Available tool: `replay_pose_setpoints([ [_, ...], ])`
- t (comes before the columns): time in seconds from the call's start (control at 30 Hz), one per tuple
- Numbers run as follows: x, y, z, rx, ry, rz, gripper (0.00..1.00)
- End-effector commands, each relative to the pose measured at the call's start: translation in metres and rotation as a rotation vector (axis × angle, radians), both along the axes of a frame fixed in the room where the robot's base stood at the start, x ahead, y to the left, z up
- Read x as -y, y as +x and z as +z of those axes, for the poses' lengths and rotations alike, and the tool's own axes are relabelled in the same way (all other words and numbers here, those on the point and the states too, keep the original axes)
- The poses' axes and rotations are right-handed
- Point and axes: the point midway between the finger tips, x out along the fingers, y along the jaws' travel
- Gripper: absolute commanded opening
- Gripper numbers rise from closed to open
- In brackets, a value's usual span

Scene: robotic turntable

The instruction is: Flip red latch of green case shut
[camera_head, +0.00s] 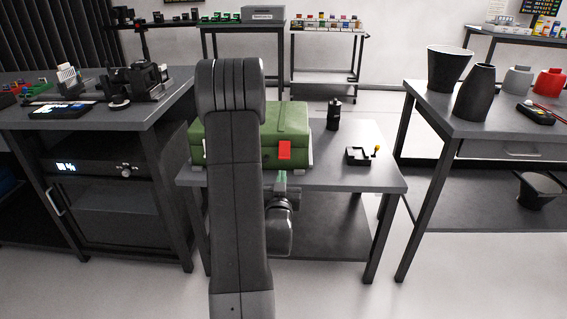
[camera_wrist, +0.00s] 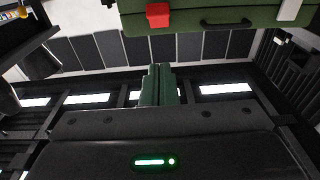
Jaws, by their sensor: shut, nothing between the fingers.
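The green case (camera_head: 286,122) lies closed on the small grey table, partly hidden behind my arm. A red latch (camera_head: 284,150) shows on its front face; I cannot tell for sure whether it is flipped up or down. In the wrist view the green case (camera_wrist: 225,18) is at the top, with the red latch (camera_wrist: 158,15) left of the handle. My gripper (camera_head: 281,178) is below and in front of the latch, apart from it. In the wrist view its green fingers (camera_wrist: 160,72) are together and empty, pointing toward the latch.
A table with dark vases (camera_head: 475,93) stands at right. A workbench (camera_head: 150,110) stands at left.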

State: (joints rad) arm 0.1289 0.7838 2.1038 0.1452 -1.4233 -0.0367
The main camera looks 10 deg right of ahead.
Motion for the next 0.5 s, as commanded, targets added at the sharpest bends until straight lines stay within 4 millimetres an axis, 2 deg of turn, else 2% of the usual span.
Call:
replay_pose_setpoints([
  [0.37, 0.021, 0.076, 0.009, 0.003, 0.000, 0.000, 0.00],
  [0.5, 0.026, 0.092, -0.007, -0.002, 0.001, 0.000, 0.00],
])
